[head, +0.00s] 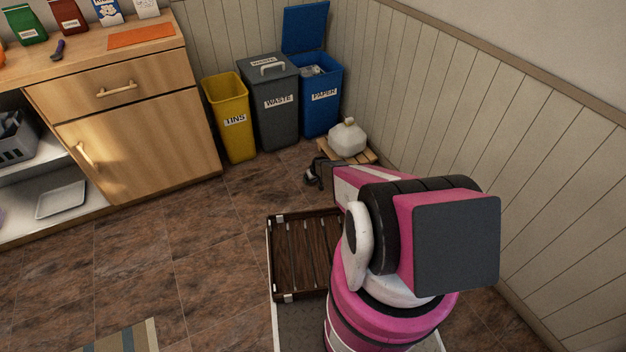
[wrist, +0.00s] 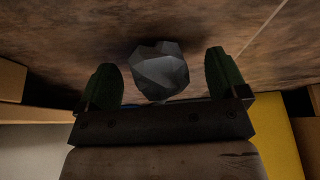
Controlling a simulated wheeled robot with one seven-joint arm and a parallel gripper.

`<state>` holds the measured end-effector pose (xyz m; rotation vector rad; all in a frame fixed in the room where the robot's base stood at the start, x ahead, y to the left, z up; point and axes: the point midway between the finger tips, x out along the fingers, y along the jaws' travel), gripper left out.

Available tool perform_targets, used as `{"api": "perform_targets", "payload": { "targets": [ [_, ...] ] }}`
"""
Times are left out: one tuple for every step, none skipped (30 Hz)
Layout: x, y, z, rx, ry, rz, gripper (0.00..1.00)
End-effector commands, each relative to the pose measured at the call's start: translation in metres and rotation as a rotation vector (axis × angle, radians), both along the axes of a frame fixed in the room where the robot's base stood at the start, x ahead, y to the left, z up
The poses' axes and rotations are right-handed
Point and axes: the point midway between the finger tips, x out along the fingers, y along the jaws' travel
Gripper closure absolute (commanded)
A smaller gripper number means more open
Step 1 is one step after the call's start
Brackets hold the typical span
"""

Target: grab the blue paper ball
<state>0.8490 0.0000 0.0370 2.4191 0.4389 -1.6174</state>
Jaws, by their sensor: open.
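A crumpled, faceted ball (wrist: 160,72) shows in the wrist view. It looks dark grey with a faint bluish tint in the dim light. My gripper (wrist: 161,66) is open, with one dark green fingertip on each side of the ball. Gaps show between the ball and both fingertips, and I cannot tell how far ahead of the palm it is. In the head view my gripper (head: 314,175) is low over the floor, left of the white jug. I cannot make out the ball there.
A yellow tins bin (head: 231,118), a grey waste bin (head: 275,120) and an open blue paper bin (head: 321,110) stand along the back wall. A white jug (head: 347,139) stands on a small wooden pallet. A wooden cabinet (head: 135,145) is at left. Tiled floor is clear between.

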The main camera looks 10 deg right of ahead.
Motion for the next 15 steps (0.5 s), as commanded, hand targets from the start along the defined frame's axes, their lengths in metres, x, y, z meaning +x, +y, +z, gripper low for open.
{"api": "perform_targets", "payload": {
  "targets": [
    [0.0022,0.0005,-0.0042,0.000,0.000,0.000,0.08],
    [0.0022,0.0007,-0.0047,0.000,0.000,0.000,0.08],
    [0.0020,0.0007,-0.0046,0.000,0.000,0.000,0.08],
    [0.0017,0.0008,-0.0043,0.000,0.000,0.000,0.08],
    [0.0016,0.0007,-0.0040,0.000,0.000,0.000,0.08],
    [0.0015,0.0007,-0.0039,0.000,0.000,0.000,0.08],
    [0.0015,0.0007,-0.0038,0.000,0.000,0.000,0.08],
    [0.0016,0.0006,-0.0038,0.000,0.000,0.000,0.12],
    [0.0016,0.0006,-0.0038,0.000,0.000,0.000,0.25],
    [0.0015,0.0006,-0.0037,0.000,0.000,0.000,0.35],
    [0.0016,0.0005,-0.0037,0.000,0.000,0.000,0.44],
    [0.0016,0.0005,-0.0037,0.000,0.000,0.000,0.57],
    [0.0016,0.0005,-0.0037,0.000,0.000,0.000,0.61],
    [0.0016,0.0005,-0.0037,0.000,0.000,0.000,0.61],
    [0.0016,0.0005,-0.0035,0.000,0.000,0.000,0.61]
  ]
}}
